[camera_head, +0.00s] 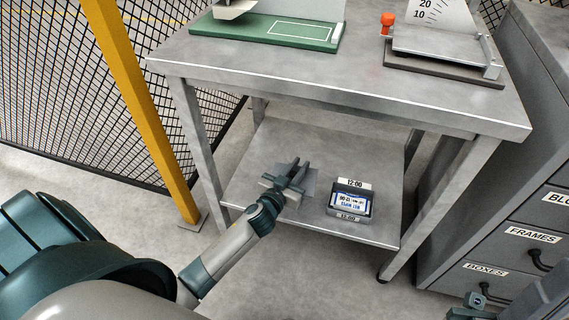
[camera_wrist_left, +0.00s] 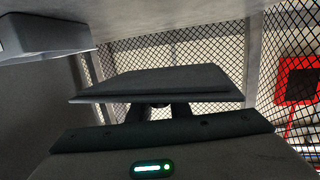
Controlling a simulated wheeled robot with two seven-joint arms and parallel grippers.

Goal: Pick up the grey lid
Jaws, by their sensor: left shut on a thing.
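The grey lid (camera_wrist_left: 160,82) is a flat plate between the fingers of my left gripper (camera_wrist_left: 158,112) in the left wrist view. In the head view the lid (camera_head: 309,185) shows as a small grey plate partly behind the fingers of the left gripper (camera_head: 293,173), over the table's lower shelf. The left gripper is shut on the lid. Whether the lid still touches the shelf, I cannot tell.
The steel table's top (camera_head: 340,85) is above the lower shelf (camera_head: 260,150), with legs at the corners. A green board (camera_head: 265,32) and a scale device (camera_head: 445,55) stand on top. A yellow post (camera_head: 140,90) and mesh fence are left; a drawer cabinet (camera_head: 500,190) is right.

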